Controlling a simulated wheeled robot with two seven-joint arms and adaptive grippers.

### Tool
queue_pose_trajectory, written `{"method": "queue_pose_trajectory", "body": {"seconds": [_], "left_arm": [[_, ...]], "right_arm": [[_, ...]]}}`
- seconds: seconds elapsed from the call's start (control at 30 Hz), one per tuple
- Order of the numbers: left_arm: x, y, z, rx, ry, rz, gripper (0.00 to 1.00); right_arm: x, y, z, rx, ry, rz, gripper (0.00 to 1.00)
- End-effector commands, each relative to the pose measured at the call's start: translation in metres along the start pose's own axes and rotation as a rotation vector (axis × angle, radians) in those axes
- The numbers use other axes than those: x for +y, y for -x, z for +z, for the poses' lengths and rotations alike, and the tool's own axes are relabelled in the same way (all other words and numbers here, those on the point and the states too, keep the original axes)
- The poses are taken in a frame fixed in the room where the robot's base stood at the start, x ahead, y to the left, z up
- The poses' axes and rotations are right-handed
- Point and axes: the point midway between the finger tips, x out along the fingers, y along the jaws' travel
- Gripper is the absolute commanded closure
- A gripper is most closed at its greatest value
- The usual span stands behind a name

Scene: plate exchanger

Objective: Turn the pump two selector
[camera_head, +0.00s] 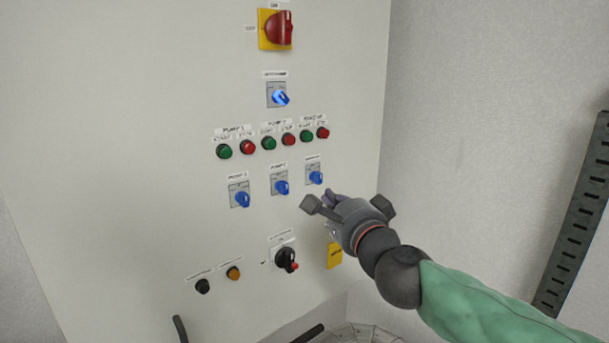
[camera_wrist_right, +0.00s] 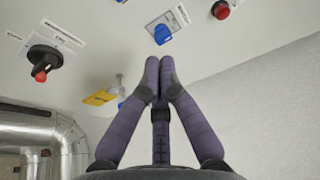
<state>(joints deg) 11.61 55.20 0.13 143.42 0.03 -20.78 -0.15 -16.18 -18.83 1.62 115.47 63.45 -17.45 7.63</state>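Three blue selector knobs sit in a row on the pale panel. The middle one (camera_head: 281,187), under a small blurred label that seems to read pump two, is between the left one (camera_head: 241,199) and the right one (camera_head: 315,177). My right gripper (camera_head: 328,198) is just below and right of the right knob, apart from the knobs. In the right wrist view its fingertips (camera_wrist_right: 160,66) are together with nothing between them. A blue knob (camera_wrist_right: 163,34) shows just beyond the tips there; I cannot surely tell which one. My left gripper is not in view.
Green and red push buttons (camera_head: 288,139) run above the knobs. Higher are another blue selector (camera_head: 280,97) and a red switch on yellow (camera_head: 279,29). Below are a black knob with a red tip (camera_head: 286,260) and a yellow tag (camera_head: 335,255). Silver pipes (camera_wrist_right: 35,125) show in the wrist view.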

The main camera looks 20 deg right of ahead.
Motion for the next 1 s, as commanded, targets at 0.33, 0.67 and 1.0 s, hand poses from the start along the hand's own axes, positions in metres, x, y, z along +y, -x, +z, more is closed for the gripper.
{"method": "queue_pose_trajectory", "body": {"seconds": [0.33, 0.67, 1.0], "left_arm": [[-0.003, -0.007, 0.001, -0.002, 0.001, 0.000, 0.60], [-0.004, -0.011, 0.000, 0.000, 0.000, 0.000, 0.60], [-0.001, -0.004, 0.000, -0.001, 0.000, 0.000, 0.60]], "right_arm": [[0.002, -0.039, 0.000, 0.001, -0.001, 0.000, 1.00], [0.001, -0.093, 0.000, 0.001, -0.001, 0.000, 1.00], [-0.001, -0.088, 0.034, -0.003, -0.001, -0.001, 1.00]]}}
